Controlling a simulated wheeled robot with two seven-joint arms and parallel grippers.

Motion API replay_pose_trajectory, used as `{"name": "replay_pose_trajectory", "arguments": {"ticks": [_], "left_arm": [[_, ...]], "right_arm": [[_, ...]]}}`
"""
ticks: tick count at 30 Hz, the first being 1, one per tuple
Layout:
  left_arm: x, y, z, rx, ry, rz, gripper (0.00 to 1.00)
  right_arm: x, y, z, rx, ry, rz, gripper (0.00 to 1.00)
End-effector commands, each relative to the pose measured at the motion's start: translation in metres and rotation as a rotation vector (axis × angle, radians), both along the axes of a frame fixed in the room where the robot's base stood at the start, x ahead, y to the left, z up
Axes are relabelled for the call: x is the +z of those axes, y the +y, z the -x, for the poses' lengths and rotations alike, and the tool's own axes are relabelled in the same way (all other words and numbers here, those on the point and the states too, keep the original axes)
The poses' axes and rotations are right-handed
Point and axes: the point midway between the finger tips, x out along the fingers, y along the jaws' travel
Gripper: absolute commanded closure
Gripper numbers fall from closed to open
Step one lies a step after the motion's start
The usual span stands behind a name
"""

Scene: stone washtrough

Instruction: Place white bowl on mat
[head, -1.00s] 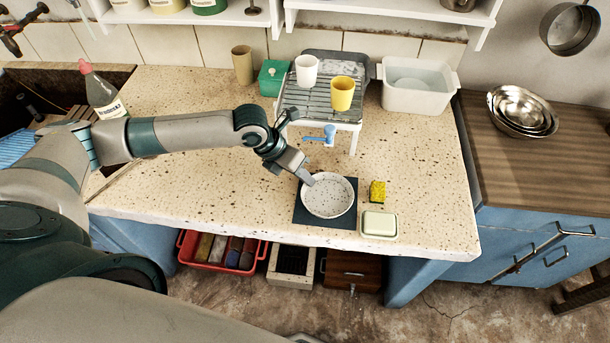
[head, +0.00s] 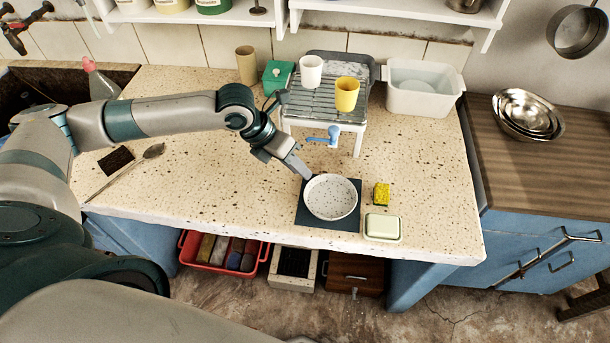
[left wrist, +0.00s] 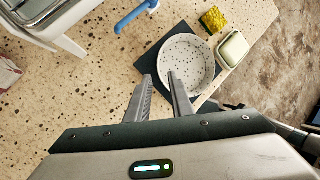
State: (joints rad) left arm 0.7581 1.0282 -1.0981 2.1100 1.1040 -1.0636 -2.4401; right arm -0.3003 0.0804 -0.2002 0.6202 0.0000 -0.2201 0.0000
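The white speckled bowl (head: 330,196) sits upright on the dark mat (head: 312,216) near the counter's front edge. In the left wrist view the bowl (left wrist: 188,62) lies beyond my fingertips, with the mat (left wrist: 152,60) showing around it. My left gripper (head: 306,174) is at the bowl's upper left side in the head view. In the left wrist view its two fingers (left wrist: 160,78) are apart with nothing between them. The fingertips are close to the rim; whether one touches it I cannot tell. My right gripper is not in view.
A yellow sponge (head: 381,194) and a soap dish (head: 382,227) lie right of the mat. A drying rack (head: 325,103) with a white cup (head: 311,70) and a yellow cup (head: 346,94) stands behind, a blue tap-like piece (head: 332,134) projecting forward. The counter left of the mat is mostly clear.

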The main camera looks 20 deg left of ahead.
Motion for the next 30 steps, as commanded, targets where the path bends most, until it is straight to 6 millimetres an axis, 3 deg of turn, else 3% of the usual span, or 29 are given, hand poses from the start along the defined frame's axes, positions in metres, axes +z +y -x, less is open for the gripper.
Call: {"name": "replay_pose_trajectory", "arguments": {"ticks": [6, 12, 30], "left_arm": [[0.033, 0.016, 0.01, 0.0, -0.003, -0.001, 0.79], [0.052, 0.023, 0.015, 0.001, -0.001, -0.001, 0.79], [0.056, 0.025, 0.017, 0.0, 0.001, 0.0, 0.79]], "right_arm": [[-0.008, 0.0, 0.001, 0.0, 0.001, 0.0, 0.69], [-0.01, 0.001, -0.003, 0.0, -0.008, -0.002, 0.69], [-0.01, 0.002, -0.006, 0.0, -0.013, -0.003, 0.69]]}}
